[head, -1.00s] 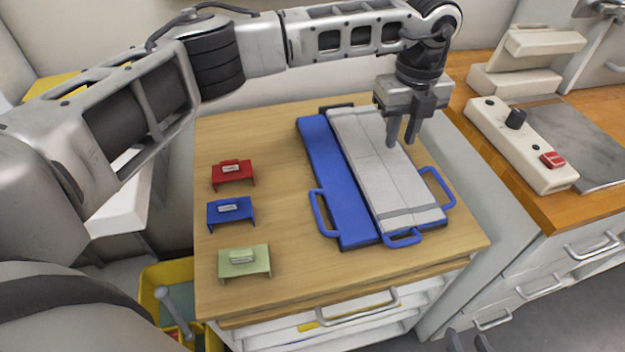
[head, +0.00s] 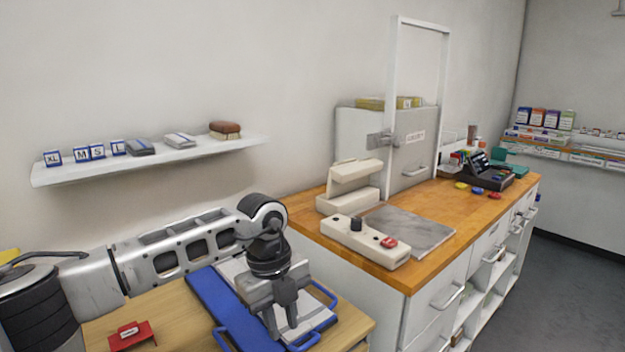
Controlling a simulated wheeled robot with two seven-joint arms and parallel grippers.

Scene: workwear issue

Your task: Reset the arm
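My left arm comes in from the lower left. Its gripper (head: 281,322) points down over the blue folding board (head: 212,297) and the pale grey folded piece (head: 233,270) lying on it. The fingers stand apart with nothing seen between them. Whether the fingertips touch the grey piece cannot be told. The gripper hides part of the board and the grey piece. My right gripper is not in view.
A red stand (head: 131,335) is on the light wood table (head: 172,312). To the right, an orange-brown counter (head: 428,258) carries a cream press (head: 350,190), a control box (head: 368,242) and a grey plate (head: 412,230). A wall shelf (head: 165,158) holds size cards and folded cloths.

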